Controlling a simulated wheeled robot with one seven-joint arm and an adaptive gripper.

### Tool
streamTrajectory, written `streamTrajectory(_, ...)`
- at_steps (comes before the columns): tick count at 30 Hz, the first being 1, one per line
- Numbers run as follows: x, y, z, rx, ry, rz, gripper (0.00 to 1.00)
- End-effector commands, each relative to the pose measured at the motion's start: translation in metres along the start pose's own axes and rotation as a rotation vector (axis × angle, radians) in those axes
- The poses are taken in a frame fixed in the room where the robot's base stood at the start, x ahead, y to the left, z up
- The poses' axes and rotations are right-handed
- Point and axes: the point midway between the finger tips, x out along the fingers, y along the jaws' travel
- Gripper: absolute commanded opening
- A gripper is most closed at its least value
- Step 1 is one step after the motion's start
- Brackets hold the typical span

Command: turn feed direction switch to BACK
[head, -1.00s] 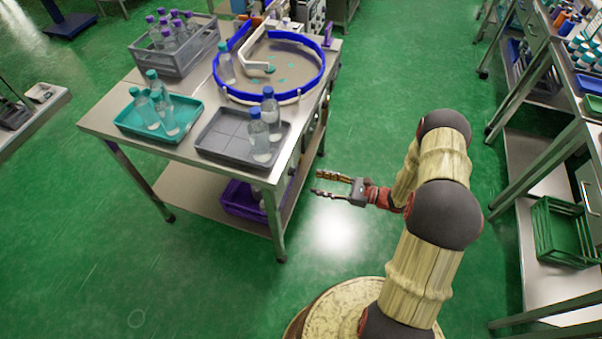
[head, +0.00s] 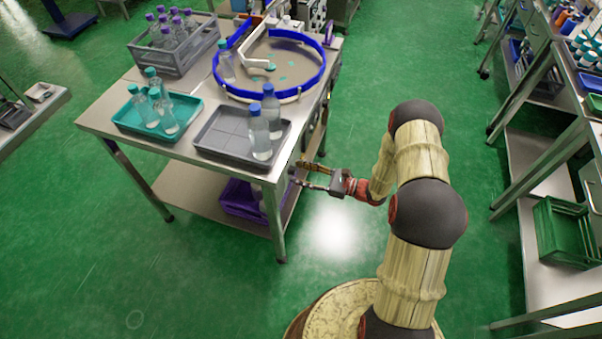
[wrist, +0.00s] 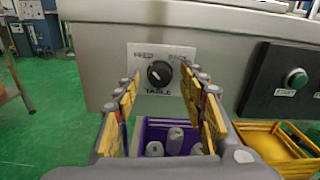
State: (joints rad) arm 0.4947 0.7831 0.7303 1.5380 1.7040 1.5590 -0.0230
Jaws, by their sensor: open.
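The feed direction switch (wrist: 159,73) is a round black knob on a white label plate (wrist: 145,52) on the metal side of the table. The label reads FEED at upper left, BACK at upper right and TABLE below. A pale mark shows on the knob, but it is too small for me to be sure where it points. My gripper (head: 298,171) is open and faces the table's right side. In the wrist view its yellow-padded fingers stand left and right of the knob, apparently still short of it. The switch cannot be made out in the head view.
A black panel with a green START button (wrist: 295,78) is right of the switch. Below are a purple crate (wrist: 150,130) with bottles and a yellow crate (wrist: 270,140). The table (head: 95,122) carries trays, bottles and a blue-rimmed turntable (head: 318,82). Green floor is open to the right.

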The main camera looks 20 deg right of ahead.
Motion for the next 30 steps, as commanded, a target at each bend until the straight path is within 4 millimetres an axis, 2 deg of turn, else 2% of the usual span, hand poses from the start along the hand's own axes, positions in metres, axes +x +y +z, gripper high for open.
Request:
streamTrajectory(2,-0.0002,0.0000,0.0000,0.000,0.000,0.000,0.41)
streamTrajectory(23,-0.0004,0.0000,-0.0001,0.000,0.000,0.000,0.01)
streamTrajectory(30,-0.0005,-0.0001,0.0001,0.009,0.000,0.000,0.00)
